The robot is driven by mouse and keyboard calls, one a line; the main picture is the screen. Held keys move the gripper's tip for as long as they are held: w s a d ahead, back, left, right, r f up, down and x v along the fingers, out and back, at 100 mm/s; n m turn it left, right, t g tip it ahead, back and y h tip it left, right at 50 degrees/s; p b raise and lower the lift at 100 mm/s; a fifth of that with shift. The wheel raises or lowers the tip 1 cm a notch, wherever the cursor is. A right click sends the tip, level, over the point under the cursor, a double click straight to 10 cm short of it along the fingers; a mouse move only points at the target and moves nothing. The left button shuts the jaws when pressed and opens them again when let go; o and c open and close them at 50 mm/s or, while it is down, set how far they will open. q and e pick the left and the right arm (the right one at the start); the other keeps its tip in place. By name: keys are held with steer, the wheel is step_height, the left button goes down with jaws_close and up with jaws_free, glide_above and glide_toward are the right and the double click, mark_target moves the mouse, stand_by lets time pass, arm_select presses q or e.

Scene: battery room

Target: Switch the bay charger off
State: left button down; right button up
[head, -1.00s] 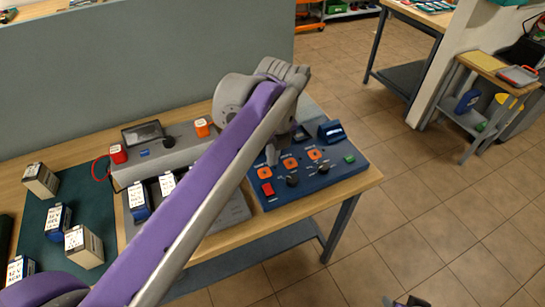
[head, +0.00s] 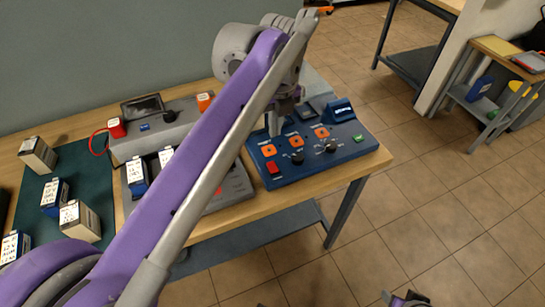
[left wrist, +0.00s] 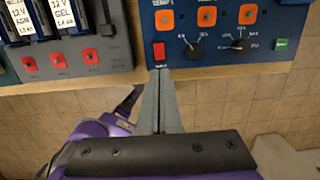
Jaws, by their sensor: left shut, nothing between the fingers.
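A blue control panel (head: 335,158) sits at the right end of the bench. It carries a red switch (left wrist: 159,51), orange square buttons (left wrist: 207,16), two dark knobs (left wrist: 194,50) and a small green piece (left wrist: 282,44). A grey unit (left wrist: 118,53) with batteries in it and red buttons stands to its left; the labels do not show which is the bay charger. My left gripper (head: 274,128) is over the panel's left part, shut and empty. In the left wrist view its fingertips (left wrist: 160,72) appear just below the red switch; contact cannot be told.
Loose batteries (head: 80,221) stand on a green mat (head: 93,167) at the left. A grey box (head: 178,134) with a dark screen is behind the battery unit. A grey partition (head: 110,55) backs the bench. Tiled floor lies open to the right.

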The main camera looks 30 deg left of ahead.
mark_target(272, 165)
arm_select(q)
steer(key=f, duration=0.4)
steer(key=f+b, duration=0.1)
steer(key=f, duration=0.3)
steer(key=w+a+f, duration=0.1)
steer(key=f, duration=0.4)
steer(key=shift+a+f, duration=0.1)
steer(key=shift+w+a+f, duration=0.1)
steer(key=shift+f, duration=0.15)
steer(key=shift+r, duration=0.1)
steer(key=shift+s+d, duration=0.2)
steer(key=shift+s+d+r, duration=0.1)
steer(key=shift+s+d, duration=0.25)
steer(key=shift+d, duration=0.15)
